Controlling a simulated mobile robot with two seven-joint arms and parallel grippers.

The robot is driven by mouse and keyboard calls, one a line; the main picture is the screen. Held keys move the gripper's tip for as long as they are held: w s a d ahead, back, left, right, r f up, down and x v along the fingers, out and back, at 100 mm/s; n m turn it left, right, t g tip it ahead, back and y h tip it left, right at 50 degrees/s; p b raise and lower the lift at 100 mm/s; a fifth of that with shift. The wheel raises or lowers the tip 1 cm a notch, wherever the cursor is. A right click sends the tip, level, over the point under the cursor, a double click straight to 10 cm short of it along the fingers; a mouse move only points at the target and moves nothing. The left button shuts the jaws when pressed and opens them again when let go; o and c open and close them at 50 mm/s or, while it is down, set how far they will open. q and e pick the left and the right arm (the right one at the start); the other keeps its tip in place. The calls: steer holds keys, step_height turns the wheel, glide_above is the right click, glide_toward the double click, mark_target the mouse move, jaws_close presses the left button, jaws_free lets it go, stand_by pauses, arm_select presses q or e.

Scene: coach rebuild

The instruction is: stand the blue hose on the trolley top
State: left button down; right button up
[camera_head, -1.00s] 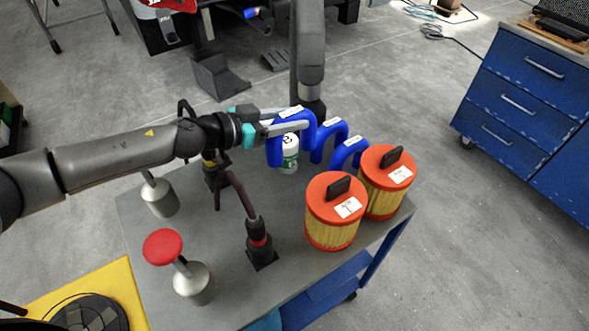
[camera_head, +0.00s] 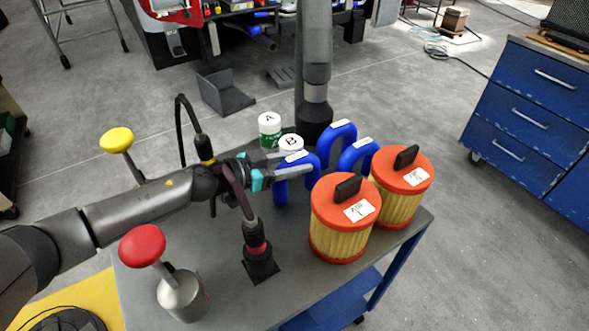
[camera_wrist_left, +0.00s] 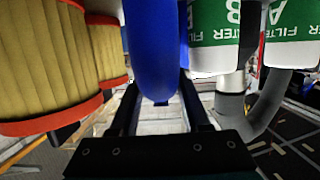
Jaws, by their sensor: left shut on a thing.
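My left gripper (camera_head: 287,176) is shut on a blue U-shaped hose (camera_head: 299,162), which has a white label and its bend upward. Its left leg reaches down close to the trolley top (camera_head: 235,305); its other leg is partly hidden by an orange-capped filter. I cannot tell whether it touches the top. In the left wrist view the hose (camera_wrist_left: 152,50) runs between the two fingers. Two similar blue hoses stand just behind and to the right, one farther back (camera_head: 343,130) and one nearer the filters (camera_head: 358,154). My right gripper is not in view.
Orange-capped yellow filters (camera_head: 332,238) (camera_head: 402,203) crowd the hose's right. White-green canisters A (camera_head: 269,132) and B (camera_head: 290,145) stand behind it. A dark column (camera_head: 315,70) rises behind.

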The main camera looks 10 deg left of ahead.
arm_select(q)
steer(key=shift+f, duration=0.2)
steer(key=shift+f, duration=0.15)
steer(key=c, duration=0.7)
jaws_free()
steer(key=shift+o, duration=0.2)
steer(key=shift+r, duration=0.2)
steer(key=v, duration=1.2)
steer(key=shift+f, duration=0.15)
